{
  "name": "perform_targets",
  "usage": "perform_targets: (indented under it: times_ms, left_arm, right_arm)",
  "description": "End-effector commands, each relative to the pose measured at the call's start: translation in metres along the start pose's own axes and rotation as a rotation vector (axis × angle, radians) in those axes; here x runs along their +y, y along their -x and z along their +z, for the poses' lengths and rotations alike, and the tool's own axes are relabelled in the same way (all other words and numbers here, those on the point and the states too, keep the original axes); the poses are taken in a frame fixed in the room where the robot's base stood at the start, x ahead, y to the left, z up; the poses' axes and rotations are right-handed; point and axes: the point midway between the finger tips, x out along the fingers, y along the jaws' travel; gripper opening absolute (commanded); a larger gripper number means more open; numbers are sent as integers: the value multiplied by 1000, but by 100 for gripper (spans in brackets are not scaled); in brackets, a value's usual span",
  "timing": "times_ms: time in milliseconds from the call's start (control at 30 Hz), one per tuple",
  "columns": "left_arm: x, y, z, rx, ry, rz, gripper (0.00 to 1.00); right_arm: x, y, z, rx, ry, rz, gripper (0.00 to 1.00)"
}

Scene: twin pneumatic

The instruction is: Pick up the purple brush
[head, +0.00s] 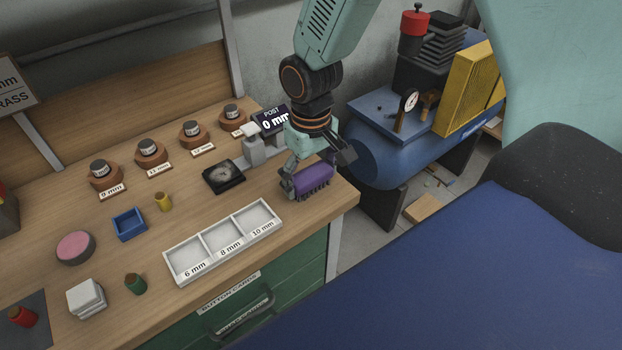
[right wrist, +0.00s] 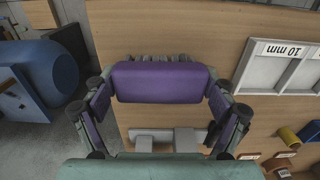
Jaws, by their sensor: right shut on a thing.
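The purple brush (head: 315,178) is at the right end of the wooden workbench, bristles down. My right gripper (head: 318,170) comes down over it from above, with fingers at both of its ends. In the right wrist view the brush (right wrist: 160,82) lies across between the two fingers of my right gripper (right wrist: 162,100), which is shut on it. Grey bristles show along its far edge. I cannot tell whether the bristles touch the bench. My left gripper is not in view.
A white three-part tray (head: 224,241) stands left of the brush. A black square gauge (head: 223,176) and a post with a display (head: 273,121) are close behind. The bench edge is just right of the brush, with a blue compressor (head: 390,150) beyond.

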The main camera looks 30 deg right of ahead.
Motion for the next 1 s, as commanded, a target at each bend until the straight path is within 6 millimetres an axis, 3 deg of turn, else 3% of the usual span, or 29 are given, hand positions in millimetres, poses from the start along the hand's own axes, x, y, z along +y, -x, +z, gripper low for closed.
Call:
perform_targets:
  times_ms: [133,433,800,1000]
  left_arm:
    - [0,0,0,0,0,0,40]
    - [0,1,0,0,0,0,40]
    - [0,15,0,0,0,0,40]
    - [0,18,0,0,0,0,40]
  right_arm:
    - [0,-1,1,-3,1,0,51]
    - [0,4,1,-2,0,-1,50]
    - [0,73,0,1,0,0,50]
    - [0,95,0,-1,1,0,50]
